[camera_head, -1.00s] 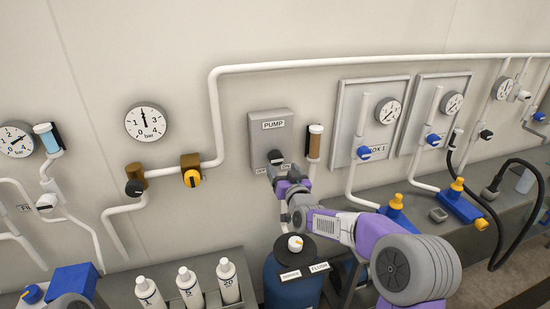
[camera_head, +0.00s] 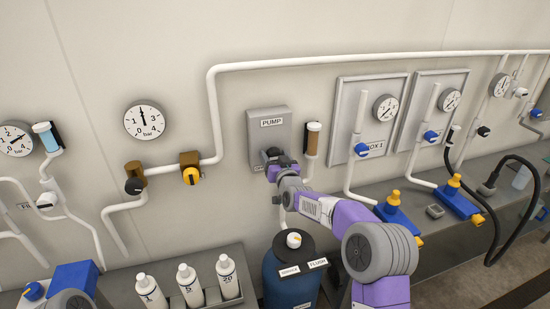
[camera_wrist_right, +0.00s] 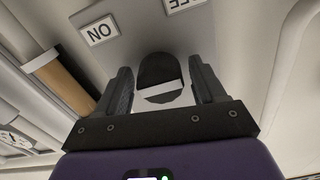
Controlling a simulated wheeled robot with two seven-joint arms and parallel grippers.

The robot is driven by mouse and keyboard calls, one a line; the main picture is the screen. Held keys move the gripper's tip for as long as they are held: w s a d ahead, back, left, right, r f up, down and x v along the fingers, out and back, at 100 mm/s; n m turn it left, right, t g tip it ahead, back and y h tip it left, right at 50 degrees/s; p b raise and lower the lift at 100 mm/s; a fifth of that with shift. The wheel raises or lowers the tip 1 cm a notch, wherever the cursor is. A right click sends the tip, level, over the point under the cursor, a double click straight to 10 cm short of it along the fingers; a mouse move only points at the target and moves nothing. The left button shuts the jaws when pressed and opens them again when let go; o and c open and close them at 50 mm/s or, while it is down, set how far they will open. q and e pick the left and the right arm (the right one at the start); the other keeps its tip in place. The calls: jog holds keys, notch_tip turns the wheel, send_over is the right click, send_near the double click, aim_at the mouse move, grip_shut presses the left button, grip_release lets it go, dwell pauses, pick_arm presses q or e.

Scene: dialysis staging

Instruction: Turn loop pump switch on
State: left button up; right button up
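The grey pump box (camera_head: 270,137) with its PUMP label is on the wall in the middle of the head view. Its dark switch knob (camera_wrist_right: 160,75) shows in the right wrist view with a white stripe across it. An ON label (camera_wrist_right: 100,31) is at upper left of the knob and a cut-off label (camera_wrist_right: 183,3) is above it. My right gripper (camera_wrist_right: 163,88) is open, one finger on each side of the knob, with small gaps visible. My left gripper is out of view.
A tan-filled cylinder (camera_head: 313,140) is mounted just right of the pump box. A blue tank (camera_head: 291,278) with a dark top stands below. A yellow-handled valve (camera_head: 191,175) and white pipe are to the left. Bottles (camera_head: 187,285) stand in a tray at lower left.

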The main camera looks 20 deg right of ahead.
jog(key=c, duration=0.8)
jog(key=n+b, duration=0.2)
jog(key=shift+f+n, duration=0.15)
jog(key=shift+n, duration=0.25)
jog(key=n+b, duration=0.4)
jog(key=n, duration=0.1)
jog(key=n+b, duration=0.4)
jog(key=n, duration=0.2)
jog(key=shift+n+b, duration=0.3)
jog(key=shift+n, duration=0.1)
jog(key=shift+d+n+b, duration=0.1)
jog(key=shift+n+b, duration=0.9)
jog(key=shift+n, duration=0.6)
jog(key=shift+r, duration=0.2)
